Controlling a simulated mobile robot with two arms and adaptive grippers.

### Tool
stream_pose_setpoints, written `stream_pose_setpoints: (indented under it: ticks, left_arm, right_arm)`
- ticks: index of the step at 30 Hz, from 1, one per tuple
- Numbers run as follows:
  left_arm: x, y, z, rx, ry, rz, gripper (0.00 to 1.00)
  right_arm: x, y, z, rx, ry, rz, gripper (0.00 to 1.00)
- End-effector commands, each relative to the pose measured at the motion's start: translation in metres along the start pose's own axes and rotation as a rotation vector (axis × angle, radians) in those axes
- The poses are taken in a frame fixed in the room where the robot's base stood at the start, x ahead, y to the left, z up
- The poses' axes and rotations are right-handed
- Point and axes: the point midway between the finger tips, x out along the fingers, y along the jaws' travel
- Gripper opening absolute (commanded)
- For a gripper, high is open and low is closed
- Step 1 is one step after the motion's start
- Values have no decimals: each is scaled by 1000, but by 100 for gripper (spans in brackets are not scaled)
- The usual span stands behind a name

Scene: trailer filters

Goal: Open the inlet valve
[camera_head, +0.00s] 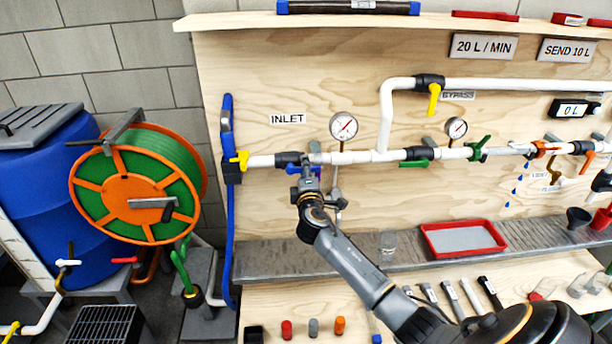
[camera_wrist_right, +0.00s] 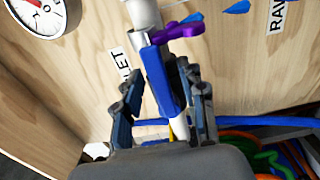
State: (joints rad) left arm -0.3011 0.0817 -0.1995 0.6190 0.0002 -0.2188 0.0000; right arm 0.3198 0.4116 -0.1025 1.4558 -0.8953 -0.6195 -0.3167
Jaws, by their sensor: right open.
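The INLET label (camera_head: 287,119) is on the plywood board, above a white pipe. Under it, a black valve body (camera_head: 288,159) is on the pipe, with a blue lever (camera_head: 291,170) partly hidden by my right gripper (camera_head: 308,185). In the right wrist view, my right gripper (camera_wrist_right: 163,108) is open, with its fingers on either side of the blue lever (camera_wrist_right: 160,75), which lies roughly along the pipe. I cannot tell whether the fingers touch it. A purple handle (camera_wrist_right: 182,28) is beside the pipe there. My left gripper is not in view.
A pressure gauge (camera_head: 344,126) is above the pipe, right of my gripper. A yellow handle (camera_head: 240,158) and blue hose (camera_head: 231,240) are to the left, near an orange and green hose reel (camera_head: 125,208). A shelf below holds a red tray (camera_head: 464,251).

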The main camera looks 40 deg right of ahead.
Motion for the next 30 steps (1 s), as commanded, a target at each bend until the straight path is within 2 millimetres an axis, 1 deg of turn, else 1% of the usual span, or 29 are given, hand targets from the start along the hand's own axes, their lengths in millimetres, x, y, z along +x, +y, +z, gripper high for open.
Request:
stream_pose_setpoints:
  ticks: [5,12,15,18,23,30]
  left_arm:
    - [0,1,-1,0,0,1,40]
    - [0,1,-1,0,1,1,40]
    - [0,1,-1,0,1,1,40]
    - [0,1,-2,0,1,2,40]
    - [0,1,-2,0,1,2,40]
    - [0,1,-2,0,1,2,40]
  right_arm:
    - [-22,-2,-1,1,3,-2,41]
    - [-75,-2,-1,0,3,-3,41]
    - [-93,-2,0,1,2,-3,41]
    - [-107,-2,0,-1,1,-3,41]
    - [-117,-1,0,-1,0,-1,41]
    - [-118,-1,0,-2,0,-1,41]
